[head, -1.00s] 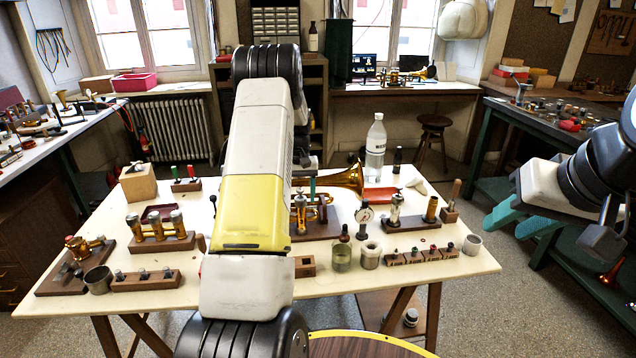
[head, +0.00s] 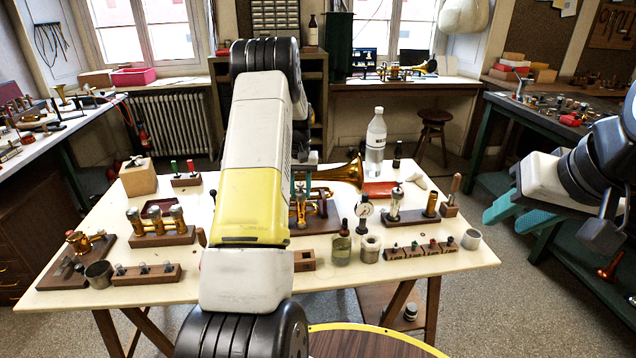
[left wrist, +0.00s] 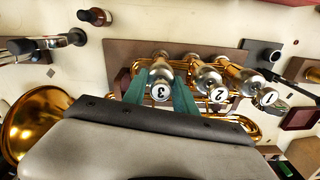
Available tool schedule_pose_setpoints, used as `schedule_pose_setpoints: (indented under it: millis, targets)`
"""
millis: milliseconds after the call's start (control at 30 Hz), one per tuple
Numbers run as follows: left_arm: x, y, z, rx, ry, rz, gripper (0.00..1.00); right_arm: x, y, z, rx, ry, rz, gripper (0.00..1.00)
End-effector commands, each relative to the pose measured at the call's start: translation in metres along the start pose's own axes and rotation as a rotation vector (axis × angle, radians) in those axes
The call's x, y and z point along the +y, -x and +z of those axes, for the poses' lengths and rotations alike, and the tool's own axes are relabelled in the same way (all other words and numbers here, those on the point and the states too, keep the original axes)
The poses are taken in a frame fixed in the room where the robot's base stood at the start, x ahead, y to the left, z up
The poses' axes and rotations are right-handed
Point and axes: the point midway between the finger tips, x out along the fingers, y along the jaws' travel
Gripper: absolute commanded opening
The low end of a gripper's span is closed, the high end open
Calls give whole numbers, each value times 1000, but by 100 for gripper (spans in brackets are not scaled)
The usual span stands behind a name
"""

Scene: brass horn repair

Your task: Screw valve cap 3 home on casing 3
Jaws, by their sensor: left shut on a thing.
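Valve cap 3 (left wrist: 160,93), silver with a white disc marked 3, is at casing 3 of the brass horn (left wrist: 255,125). My left gripper (left wrist: 161,84) is shut on it, one green finger on each side. I cannot tell how far the cap is seated. Caps 2 (left wrist: 218,95) and 1 (left wrist: 268,98) are on the neighbouring casings. In the head view, my left arm hides part of the horn (head: 345,174) and most of that gripper. My right gripper (head: 515,212) is open and empty, beyond the table's right side.
A rack with three valves (head: 160,238) stands at left.

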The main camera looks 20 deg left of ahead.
Motion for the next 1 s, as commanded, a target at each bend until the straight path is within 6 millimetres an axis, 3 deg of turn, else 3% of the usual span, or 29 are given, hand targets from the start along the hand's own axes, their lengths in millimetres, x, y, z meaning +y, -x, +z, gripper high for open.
schedule_pose_setpoints:
  millis: [200,600,900,1000]
  targets:
    - [2,0,0,0,-300,2,0,0,0,0,0,0,0,36]
    - [1,0,0,0,-378,0,0,0,0,0,0,0,0,36]
    - [3,0,1,0,-759,1,0,0,0,0,0,0,0,36]
    - [3,0,1,0,-806,1,0,0,0,0,0,0,0,36]
